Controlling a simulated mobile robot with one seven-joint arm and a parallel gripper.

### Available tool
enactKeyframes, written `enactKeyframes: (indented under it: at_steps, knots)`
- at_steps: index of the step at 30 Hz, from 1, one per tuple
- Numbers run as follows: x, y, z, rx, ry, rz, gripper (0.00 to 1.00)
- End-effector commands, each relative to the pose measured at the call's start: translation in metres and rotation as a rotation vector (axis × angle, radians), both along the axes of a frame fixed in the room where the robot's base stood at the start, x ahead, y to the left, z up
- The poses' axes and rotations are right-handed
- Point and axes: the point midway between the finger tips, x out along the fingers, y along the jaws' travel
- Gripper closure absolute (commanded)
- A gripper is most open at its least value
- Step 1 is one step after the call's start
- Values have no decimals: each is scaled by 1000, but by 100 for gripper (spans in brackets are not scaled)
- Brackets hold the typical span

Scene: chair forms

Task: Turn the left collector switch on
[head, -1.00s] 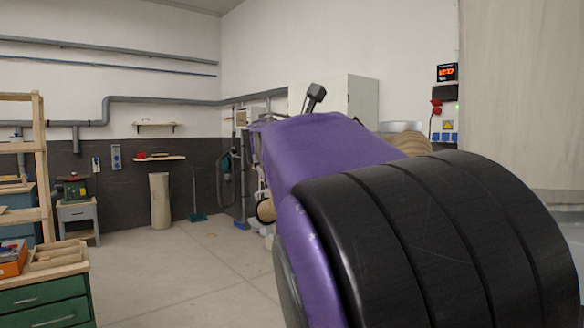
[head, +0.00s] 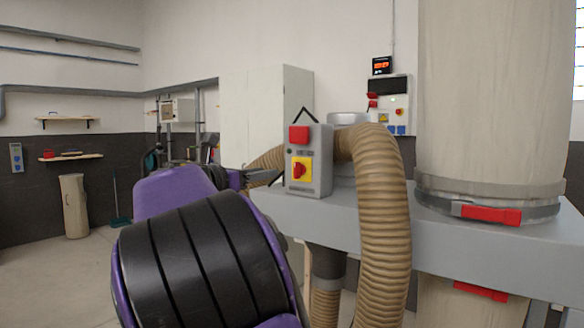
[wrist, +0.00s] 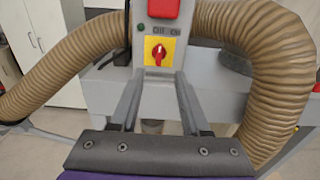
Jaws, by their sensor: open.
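The collector switch is a grey box (head: 308,185) in the middle of the head view, with a red block on top and a red rotary knob (head: 300,170) on a yellow plate below it. In the wrist view, the red knob (wrist: 159,52) shows top centre on its yellow plate, its pointer roughly upright. My gripper (head: 272,178) is just left of the box in the head view. In the wrist view, my gripper (wrist: 158,82) is open and empty, its two fingers apart and pointing toward the knob from below. I see no contact with the knob.
A ribbed tan hose (head: 382,230) bends down right of the box; another hose part (wrist: 50,75) lies left. The grey machine beam (head: 450,245) runs right beneath a large pale filter bag (head: 490,90). A white cabinet (head: 265,110) stands behind. Open floor lies left.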

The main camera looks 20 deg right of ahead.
Motion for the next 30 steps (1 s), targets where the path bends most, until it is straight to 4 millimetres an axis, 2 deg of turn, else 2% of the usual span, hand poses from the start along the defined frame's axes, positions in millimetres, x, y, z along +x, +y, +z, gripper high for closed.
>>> enactKeyframes:
  at_steps: [1, 9, 15, 21, 30]
  knots:
    - [6, -12, 1, -2, -1, -5, 54]
    - [39, -61, 1, -3, -1, -5, 54]
    - [59, -89, 2, -2, -1, -2, 54]
    - [68, -103, 1, 0, -2, 0, 54]
    - [70, -105, 0, 0, -1, 2, 54]
